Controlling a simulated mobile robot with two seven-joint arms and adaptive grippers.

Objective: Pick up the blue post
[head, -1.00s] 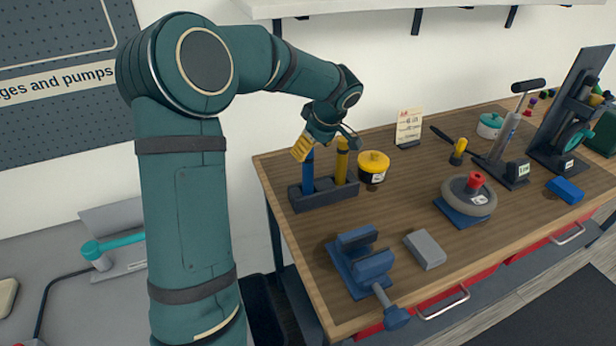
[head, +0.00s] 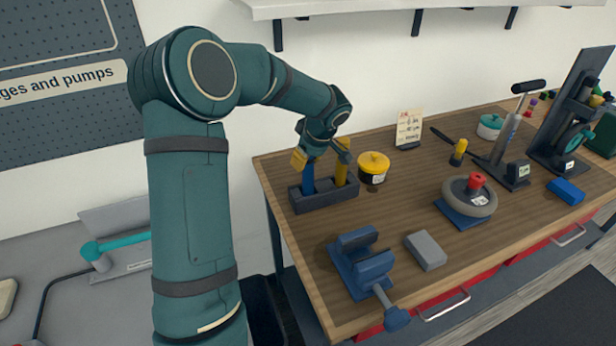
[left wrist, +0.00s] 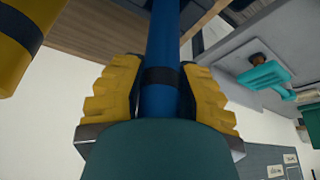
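The blue post (head: 308,180) stands upright in a dark rack (head: 325,201) at the table's left end. A yellow post (head: 340,176) stands beside it in the same rack. My left gripper (head: 308,163) is at the upper part of the blue post. In the left wrist view the blue post (left wrist: 162,40) runs between the two yellow fingers of my left gripper (left wrist: 162,85). The fingers lie close against both sides, around its dark band. The yellow post (left wrist: 15,50) shows at the upper left there. My right gripper is in neither view.
A yellow-lidded pot (head: 373,168) stands just right of the rack. A blue vise (head: 362,264) and a grey block (head: 425,250) lie nearer the front edge. A wheel on a blue base (head: 468,196) is further right. The wall is behind the table.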

